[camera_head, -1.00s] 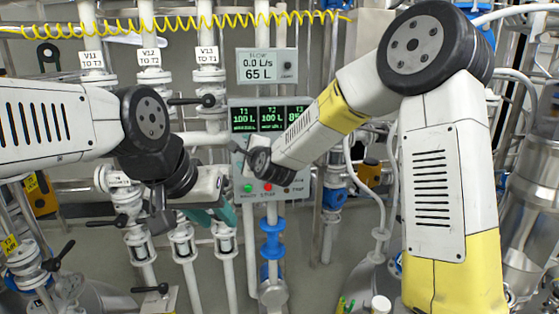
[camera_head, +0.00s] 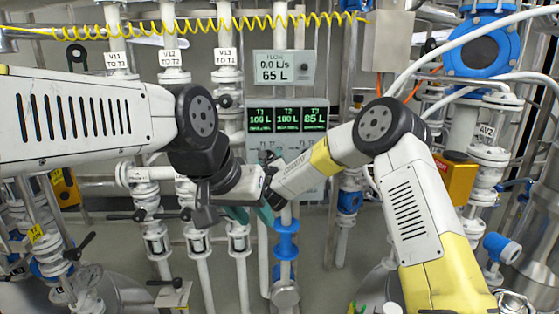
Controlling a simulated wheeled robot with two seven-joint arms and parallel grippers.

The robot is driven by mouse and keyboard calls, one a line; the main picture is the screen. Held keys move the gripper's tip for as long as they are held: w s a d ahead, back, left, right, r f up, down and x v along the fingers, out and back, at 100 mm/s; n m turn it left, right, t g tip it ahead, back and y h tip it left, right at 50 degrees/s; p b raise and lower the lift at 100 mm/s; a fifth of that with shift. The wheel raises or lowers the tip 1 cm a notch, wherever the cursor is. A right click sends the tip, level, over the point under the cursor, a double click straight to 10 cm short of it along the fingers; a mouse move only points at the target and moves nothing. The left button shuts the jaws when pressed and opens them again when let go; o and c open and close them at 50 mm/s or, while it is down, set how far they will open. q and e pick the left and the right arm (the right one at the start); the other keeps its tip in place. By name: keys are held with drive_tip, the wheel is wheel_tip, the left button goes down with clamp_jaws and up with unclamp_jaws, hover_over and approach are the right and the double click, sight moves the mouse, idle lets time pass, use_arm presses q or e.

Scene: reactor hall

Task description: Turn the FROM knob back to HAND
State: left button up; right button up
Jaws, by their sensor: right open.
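The control panel (camera_head: 312,188) is below the tank display in the middle of the head view. The FROM knob cannot be made out; my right gripper and wrist cover much of the panel. My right gripper (camera_head: 268,158) comes in from the right, with its dark fingers at the panel's upper left part, just under the display. It is open; whether it touches a knob is not clear. My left gripper (camera_head: 252,214), with teal fingers, is lower, in front of the panel's lower left edge and the pipes. Its jaw opening cannot be judged.
Valves and pipes crowd the left. A blue-flanged pipe (camera_head: 286,246) runs below the panel.

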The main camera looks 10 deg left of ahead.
drive_tip(key=shift+w+a, duration=0.15)
drive_tip(key=shift+w, duration=0.25)
drive_tip(key=c, duration=1.4)
drive_tip(key=shift+o, duration=0.2)
drive_tip(key=shift+n, duration=0.3)
drive_tip(key=n, duration=2.3)
drive_tip(key=shift+n, duration=0.3)
